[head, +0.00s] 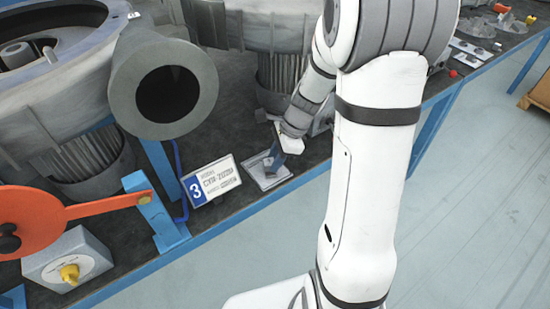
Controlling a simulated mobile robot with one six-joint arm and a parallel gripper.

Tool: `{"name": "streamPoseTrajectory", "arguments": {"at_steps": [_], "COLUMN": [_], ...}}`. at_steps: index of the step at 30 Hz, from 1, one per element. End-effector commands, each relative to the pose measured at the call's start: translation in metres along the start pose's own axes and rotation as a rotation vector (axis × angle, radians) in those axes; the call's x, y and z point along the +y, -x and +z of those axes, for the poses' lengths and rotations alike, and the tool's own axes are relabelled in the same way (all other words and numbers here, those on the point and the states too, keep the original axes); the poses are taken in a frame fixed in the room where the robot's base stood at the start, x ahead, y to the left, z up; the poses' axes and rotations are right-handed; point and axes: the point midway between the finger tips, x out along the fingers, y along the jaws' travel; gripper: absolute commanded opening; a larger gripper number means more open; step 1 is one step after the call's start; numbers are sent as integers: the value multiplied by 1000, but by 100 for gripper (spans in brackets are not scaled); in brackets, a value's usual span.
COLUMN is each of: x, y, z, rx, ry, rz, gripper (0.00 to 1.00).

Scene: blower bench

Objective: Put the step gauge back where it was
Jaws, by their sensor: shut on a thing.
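My gripper (276,156) is at the end of my white arm, low over the bench near its front edge. It is shut on a small grey-blue piece, which I take to be the step gauge (273,164); its shape is hard to make out at this size. The piece is directly over a flat light-grey plate or tray (264,182) on the bench. I cannot tell whether it touches the plate. My wrist partly hides the far side of that spot.
A large grey blower housing with a round pipe opening (168,92) is at left. An orange lever (80,210) and a grey box with a yellow knob (68,262) are at lower left.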

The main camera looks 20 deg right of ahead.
Motion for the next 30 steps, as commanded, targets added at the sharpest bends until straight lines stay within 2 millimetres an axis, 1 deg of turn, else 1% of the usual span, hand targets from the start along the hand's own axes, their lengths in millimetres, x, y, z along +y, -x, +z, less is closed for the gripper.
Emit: {"name": "streamPoseTrajectory", "arguments": {"at_steps": [5,6,13,19,22,26,29,30], "x": [0,0,0,0,0,-1,-1,0], "y": [-4,-3,-3,-3,1,17,38,37], "z": [-2,-2,-2,-2,0,0,-1,-14], "rx": [0,0,0,0,0,0,1,0], "ry": [-1,-1,-1,-2,-1,-2,-3,-9], "rz": [0,0,0,-1,-1,-6,-7,-3], "gripper": [0,30,49,49,49,49,49,49]}}
